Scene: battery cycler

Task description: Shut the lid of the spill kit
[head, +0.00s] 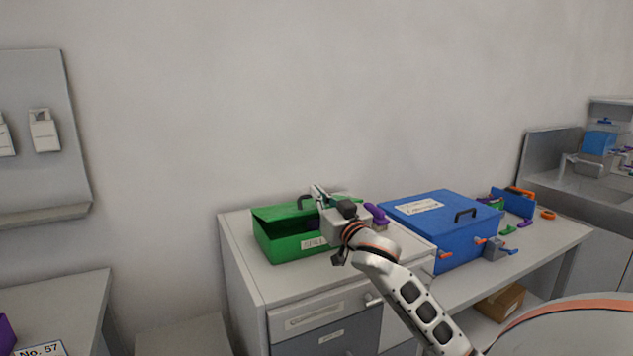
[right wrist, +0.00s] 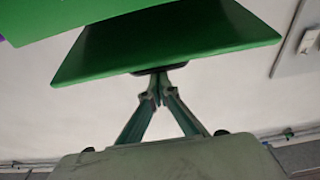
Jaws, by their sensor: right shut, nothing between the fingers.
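The green spill kit (head: 285,243) stands on the light cabinet top, with a pale label on its front. Its lid (right wrist: 165,45) stands open, tilted up at the back, with a dark handle (right wrist: 160,69) on its outer side. My right gripper (head: 318,191) is above the kit's right part and hides some of the box and lid. In the right wrist view the right gripper (right wrist: 155,92) is shut and empty, its fingertips close to the handle. I cannot tell whether they touch it. My left gripper is not in view.
A blue box (head: 440,237) with a black handle stands to the right on the bench. A purple object (head: 376,214) lies between the boxes. Small tools, including an orange ring (head: 548,214), lie farther right. The wall is close behind.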

